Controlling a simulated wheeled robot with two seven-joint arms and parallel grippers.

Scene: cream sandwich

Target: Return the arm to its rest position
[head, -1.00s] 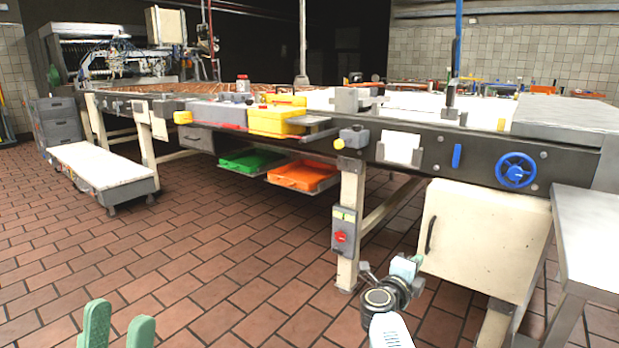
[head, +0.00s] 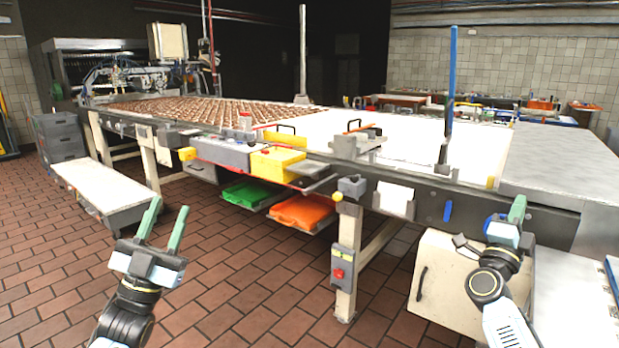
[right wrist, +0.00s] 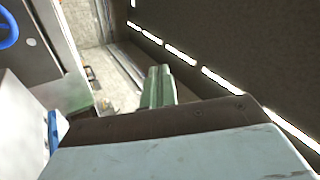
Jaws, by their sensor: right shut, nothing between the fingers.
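My left gripper (head: 163,226) is at the lower left of the head view, over the tiled floor. Its two green fingers stand apart with nothing between them. My right gripper (head: 517,209) is at the right of the head view, in front of the conveyor's near side and above the cream cabinet. In the right wrist view its green fingers (right wrist: 158,84) are together and hold nothing.
The long conveyor table (head: 400,150) runs across the middle, with a yellow box (head: 277,163), a green tray (head: 246,193) and an orange tray (head: 302,212) along its side. A cream cabinet (head: 447,285) stands below my right arm. A white-topped cart (head: 103,182) stands left. Floor between is clear.

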